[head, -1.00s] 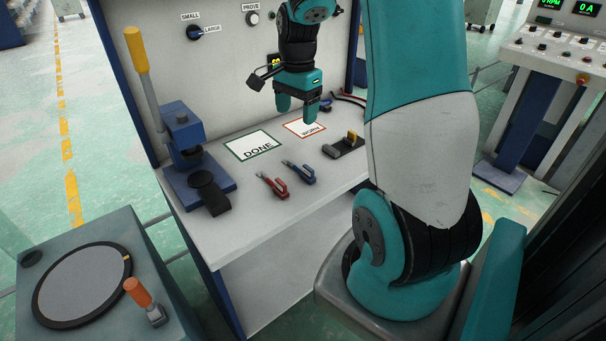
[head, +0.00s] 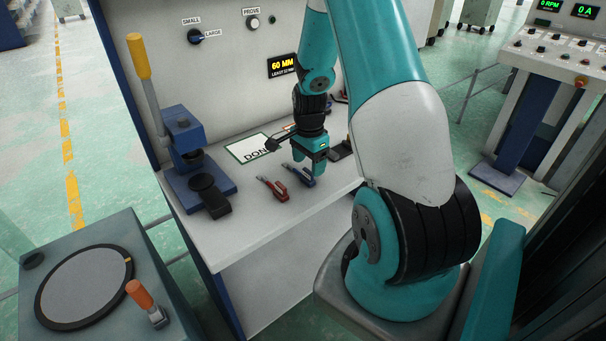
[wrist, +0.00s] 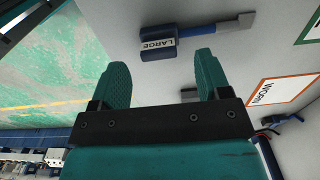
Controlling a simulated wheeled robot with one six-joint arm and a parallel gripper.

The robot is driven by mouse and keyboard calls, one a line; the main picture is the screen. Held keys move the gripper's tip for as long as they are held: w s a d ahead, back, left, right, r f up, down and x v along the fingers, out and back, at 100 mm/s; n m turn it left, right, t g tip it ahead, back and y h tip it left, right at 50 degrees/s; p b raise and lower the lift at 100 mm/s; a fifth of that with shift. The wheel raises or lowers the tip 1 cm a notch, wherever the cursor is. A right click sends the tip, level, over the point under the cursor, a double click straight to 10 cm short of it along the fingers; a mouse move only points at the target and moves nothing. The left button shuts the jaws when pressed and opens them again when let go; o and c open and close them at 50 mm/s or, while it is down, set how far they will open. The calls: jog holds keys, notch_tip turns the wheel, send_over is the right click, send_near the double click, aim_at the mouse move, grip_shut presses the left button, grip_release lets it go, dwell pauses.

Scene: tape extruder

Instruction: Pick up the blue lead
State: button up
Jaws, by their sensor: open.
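The blue lead (head: 302,178) lies on the white bench. My gripper (head: 308,166) is open, fingers pointing down, just above and behind the blue lead in the head view. In the wrist view my gripper (wrist: 161,60) has empty space between its fingers, and the lead lies beyond the fingertips. Contact is not visible. A red lead (head: 274,190) lies just left of the blue one.
A blue press (head: 182,140) with a yellow lever stands on the bench's left. The DONE card (head: 245,149) lies behind the leads. The WORN card (wrist: 280,90) and another blue-handled item (wrist: 280,119) show in the wrist view. A dark block (head: 341,151) sits right of my gripper.

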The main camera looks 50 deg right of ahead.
aim_at(308, 170)
notch_tip(308, 170, down, 4)
jog(key=shift+a+r, duration=0.15)
jog(key=shift+r, duration=0.05)
jog(key=shift+c, duration=0.2)
jog(key=c, duration=0.9)
jog(key=shift+o, duration=0.2)
jog(key=shift+r, duration=0.1)
